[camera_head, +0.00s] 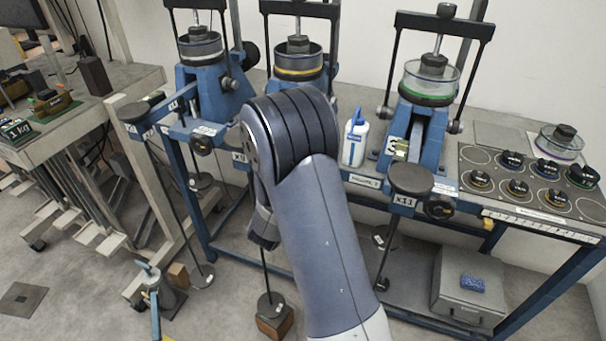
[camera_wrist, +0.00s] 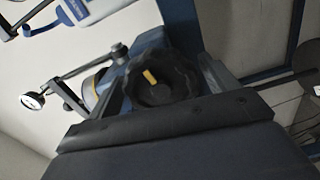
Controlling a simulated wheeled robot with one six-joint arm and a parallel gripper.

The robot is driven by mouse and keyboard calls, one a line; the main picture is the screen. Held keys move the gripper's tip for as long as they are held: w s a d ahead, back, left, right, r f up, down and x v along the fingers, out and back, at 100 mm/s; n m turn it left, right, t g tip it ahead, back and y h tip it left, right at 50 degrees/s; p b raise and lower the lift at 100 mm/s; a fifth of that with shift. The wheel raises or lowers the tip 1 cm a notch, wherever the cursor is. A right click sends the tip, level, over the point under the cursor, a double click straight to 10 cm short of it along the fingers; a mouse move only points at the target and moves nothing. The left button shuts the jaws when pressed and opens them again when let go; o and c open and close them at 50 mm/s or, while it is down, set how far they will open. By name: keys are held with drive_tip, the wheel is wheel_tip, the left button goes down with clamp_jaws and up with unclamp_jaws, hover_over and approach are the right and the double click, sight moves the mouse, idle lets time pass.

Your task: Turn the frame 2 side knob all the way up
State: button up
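Frame 2 (camera_head: 299,62) is the middle blue frame in the head view, with a yellow-ringed round pan. My forearm covers its lower front and hides its side knob there. In the wrist view a black lobed knob (camera_wrist: 172,92) with a yellow mark fills the middle; the mark points to the upper left. My gripper (camera_wrist: 166,72) has one finger on each side of this knob, left and right, close to its rim. The fingers stand apart, but I cannot tell whether both touch the knob. In the head view the gripper is mostly hidden behind my arm.
Similar blue frames stand at left (camera_head: 203,80) and right (camera_head: 428,110). A white bottle (camera_head: 355,140) stands right of frame 2. A plate with several black-knobbed weights (camera_head: 510,190) lies at the right. A dial gauge (camera_wrist: 33,100) shows at the left of the wrist view.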

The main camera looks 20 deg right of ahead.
drive_tip(key=v, duration=0.6)
drive_tip(key=shift+p, duration=0.35)
